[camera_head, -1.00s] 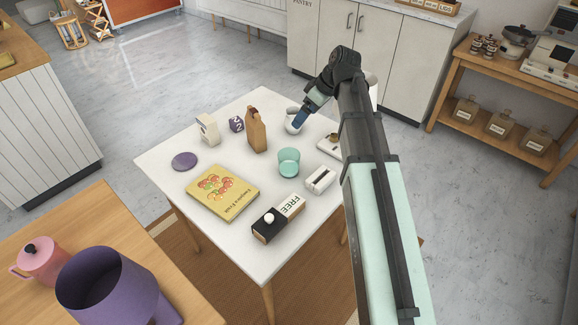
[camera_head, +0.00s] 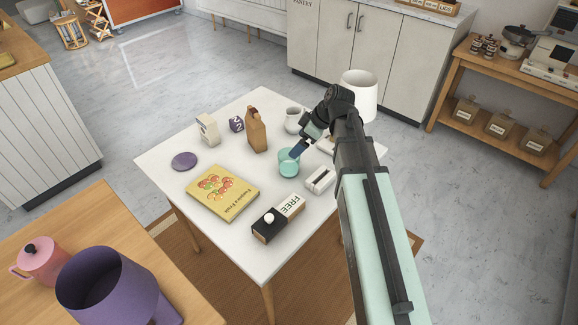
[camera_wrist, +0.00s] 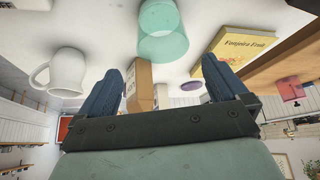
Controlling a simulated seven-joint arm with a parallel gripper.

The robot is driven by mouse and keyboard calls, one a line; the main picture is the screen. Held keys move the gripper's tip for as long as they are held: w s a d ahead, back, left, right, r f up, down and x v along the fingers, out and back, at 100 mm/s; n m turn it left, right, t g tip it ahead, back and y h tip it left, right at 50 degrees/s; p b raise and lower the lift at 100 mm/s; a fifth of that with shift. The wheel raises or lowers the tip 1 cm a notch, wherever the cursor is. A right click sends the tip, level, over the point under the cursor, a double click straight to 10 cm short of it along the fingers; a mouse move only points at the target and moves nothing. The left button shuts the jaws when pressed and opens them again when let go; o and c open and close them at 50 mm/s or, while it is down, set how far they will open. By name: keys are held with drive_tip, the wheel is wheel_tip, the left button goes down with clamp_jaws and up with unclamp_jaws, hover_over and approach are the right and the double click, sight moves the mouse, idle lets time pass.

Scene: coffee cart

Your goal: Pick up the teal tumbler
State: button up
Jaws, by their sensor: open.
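The teal tumbler (camera_head: 289,162) is a see-through cup standing upright near the middle of the white table (camera_head: 262,258). In the wrist view the tumbler (camera_wrist: 162,30) shows at the top centre, beyond the fingertips and not between them. My gripper (camera_head: 298,150) is at the tumbler's upper right side in the head view; whether it touches the rim cannot be told. In the wrist view my gripper (camera_wrist: 162,82) has its two dark blue fingers wide apart with nothing held.
A white mug (camera_head: 293,120), a brown bottle-shaped carton (camera_head: 256,134) and a small white box (camera_head: 320,179) stand around the tumbler. A yellow book (camera_head: 222,192), a purple disc (camera_head: 184,161) and a black box (camera_head: 268,226) lie nearer the left and front. The right-hand side is partly hidden by my arm.

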approach(286, 159)
drive_tip(key=shift+s+a+f, duration=0.35)
drive_tip(key=shift+a, duration=0.25)
drive_tip(key=shift+s+a+f, duration=0.35)
drive_tip(key=shift+a, duration=0.3)
drive_tip(key=shift+x, duration=0.85)
drive_tip(key=shift+s+x, duration=0.15)
drive_tip(key=shift+x, duration=0.75)
drive_tip(key=shift+s+x, duration=0.2)
drive_tip(key=shift+x, duration=0.7)
drive_tip(key=shift+w+d+f, duration=0.1)
drive_tip(key=shift+d+f, duration=0.05)
drive_tip(key=shift+d, duration=0.05)
drive_tip(key=shift+c, duration=0.2)
drive_tip(key=c, duration=1)
drive_tip(key=shift+r, duration=0.2)
